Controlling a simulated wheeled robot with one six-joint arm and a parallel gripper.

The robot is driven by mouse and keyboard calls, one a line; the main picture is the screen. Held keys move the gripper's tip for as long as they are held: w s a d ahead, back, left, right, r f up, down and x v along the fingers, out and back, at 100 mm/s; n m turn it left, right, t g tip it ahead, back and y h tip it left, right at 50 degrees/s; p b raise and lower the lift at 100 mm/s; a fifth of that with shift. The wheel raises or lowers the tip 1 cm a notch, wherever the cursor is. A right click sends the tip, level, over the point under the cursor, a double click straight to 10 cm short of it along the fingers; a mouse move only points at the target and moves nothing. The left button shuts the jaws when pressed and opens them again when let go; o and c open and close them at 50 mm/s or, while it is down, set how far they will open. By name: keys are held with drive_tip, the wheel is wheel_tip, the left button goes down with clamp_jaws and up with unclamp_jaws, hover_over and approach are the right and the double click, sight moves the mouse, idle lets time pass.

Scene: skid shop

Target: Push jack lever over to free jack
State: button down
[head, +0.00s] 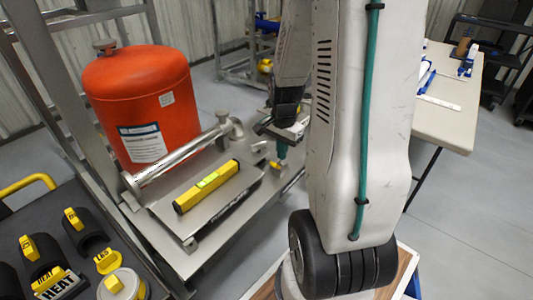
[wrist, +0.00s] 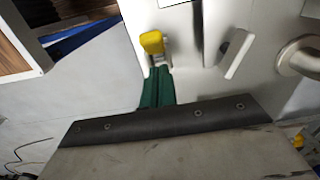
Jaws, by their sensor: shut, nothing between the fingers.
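The green jack (head: 282,151) stands at the right end of the metal skid (head: 225,212), just below my gripper (head: 284,127). In the wrist view the green jack body (wrist: 157,88) shows just beyond my gripper (wrist: 168,122), with a yellow-tipped lever (wrist: 152,43) above it. My gripper is shut and empty, its dark-edged end filling the lower part of that view. It overlaps the lower part of the jack in the picture; I cannot tell whether they touch. A bare metal tab (wrist: 238,53) stands to the right of the lever.
A dark tray (head: 60,240) of black and yellow parts is at lower left. A table (head: 445,105) stands at right. Grey floor lies between.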

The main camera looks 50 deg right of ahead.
wheel_tip(320, 180, up, 7)
drive_tip(key=d, duration=0.1)
idle(0.8)
idle(0.5)
drive_tip(key=s+a+r+n, duration=0.4)
drive_tip(key=a+n, duration=0.1)
drive_tip(key=a, duration=0.3)
drive_tip(key=s+a+r+n+t, duration=0.1)
drive_tip(key=s+a+r+n, duration=0.3)
drive_tip(key=a, duration=0.4)
drive_tip(key=s+a+r+n, duration=0.4)
drive_tip(key=a+r+n, duration=0.2)
drive_tip(key=a+n, duration=0.2)
drive_tip(key=shift+a, duration=0.2)
